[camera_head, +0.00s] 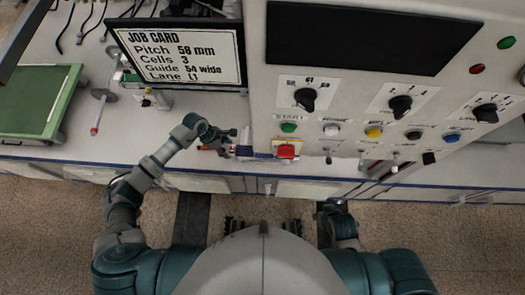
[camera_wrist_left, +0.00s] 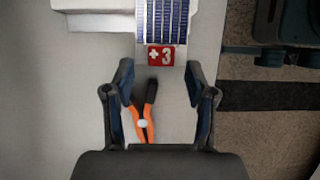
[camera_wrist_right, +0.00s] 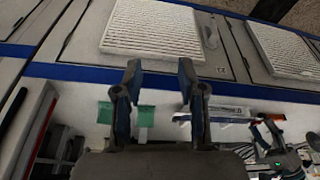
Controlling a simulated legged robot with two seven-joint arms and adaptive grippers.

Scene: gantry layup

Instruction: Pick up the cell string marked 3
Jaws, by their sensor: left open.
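The cell string (camera_wrist_left: 162,22) is a strip of dark blue cells with a red tag (camera_wrist_left: 161,56) marked "+3" at its near end, at the top of the left wrist view. My left gripper (camera_wrist_left: 160,76) is open, its fingertips on either side just short of the tag, not touching it. Pliers with orange handles (camera_wrist_left: 143,118) lie between its fingers. In the head view the left gripper (camera_head: 226,141) reaches over the bench edge beside the control panel; the string is not clear there. My right gripper (camera_wrist_right: 160,68) is open and empty, away from the string.
The control panel (camera_head: 360,90) with knobs and buttons stands right of the left gripper. The job card (camera_head: 180,54) stands behind it. A green board (camera_head: 32,100) lies at far left. A white block (camera_wrist_left: 95,12) lies left of the string. Bare bench surrounds the pliers.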

